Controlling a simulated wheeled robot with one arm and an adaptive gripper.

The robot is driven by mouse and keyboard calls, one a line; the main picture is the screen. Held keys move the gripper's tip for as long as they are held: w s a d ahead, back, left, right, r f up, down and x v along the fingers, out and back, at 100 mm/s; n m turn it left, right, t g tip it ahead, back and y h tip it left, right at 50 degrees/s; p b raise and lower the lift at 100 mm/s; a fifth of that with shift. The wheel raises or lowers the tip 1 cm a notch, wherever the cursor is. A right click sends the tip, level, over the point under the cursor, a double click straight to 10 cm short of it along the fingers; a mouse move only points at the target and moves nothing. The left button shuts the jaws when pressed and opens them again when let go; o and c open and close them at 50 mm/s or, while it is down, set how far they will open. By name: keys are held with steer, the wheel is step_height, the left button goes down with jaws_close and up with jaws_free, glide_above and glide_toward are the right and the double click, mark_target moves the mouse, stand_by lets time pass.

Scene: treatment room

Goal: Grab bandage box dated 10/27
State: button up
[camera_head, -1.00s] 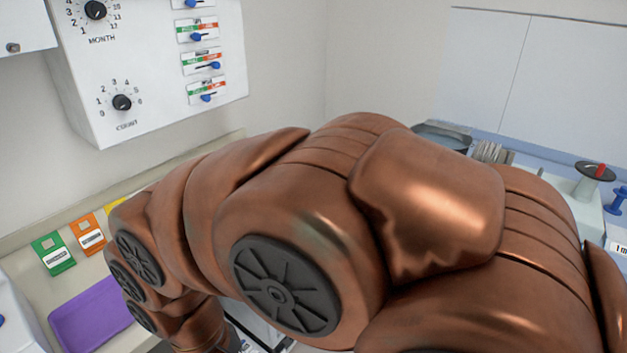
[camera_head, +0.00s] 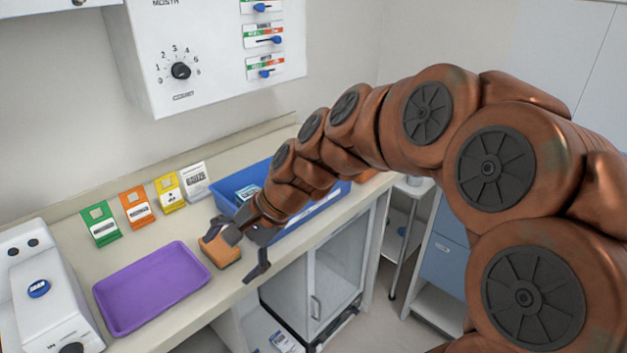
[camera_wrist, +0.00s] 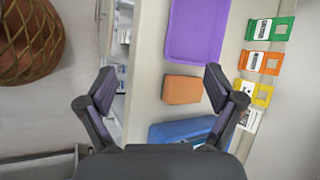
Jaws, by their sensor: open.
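A plain orange-brown box (camera_head: 222,250) sits on the counter between the purple tray and the blue bin, partly covered by my gripper. It also shows in the wrist view (camera_wrist: 183,89), between the lines of the fingers and nearer the right one. No date is readable on it. A blue bin (camera_head: 318,210) with white-and-blue labelled packs (camera_head: 247,191) inside stands behind my gripper; their print is too small to read, and my arm hides much of the bin. My gripper (camera_head: 243,252) is open and empty, over the counter's front edge beside the orange-brown box.
A purple tray (camera_head: 152,287) lies left of the box. Green (camera_head: 100,224), orange (camera_head: 137,207), yellow (camera_head: 169,193) and white (camera_head: 195,181) label stands line the wall. A white device (camera_head: 45,290) stands at far left.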

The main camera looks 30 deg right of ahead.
steer(key=w+d+m+t+y+b, duration=0.1)
steer(key=w+d+m+t+b, duration=0.15)
steer(key=w+d+m, duration=0.55)
steer(key=w+d+m+t+h+b, duration=0.1)
steer(key=w+d+m+t+h, duration=0.25)
steer(key=d, duration=0.55)
steer(key=w+d+f+m+t+b, duration=0.1)
steer(key=w+d+m+t, duration=0.1)
steer(key=w+d+m, duration=0.5)
steer(key=d+m+t+h+b, duration=0.1)
steer(key=d+m+t, duration=0.2)
steer(key=d, duration=0.8)
steer(key=shift+x, duration=3.7)
steer(key=shift+c, duration=0.4)
steer(key=c, duration=1.2)
steer(key=shift+c, duration=0.2)
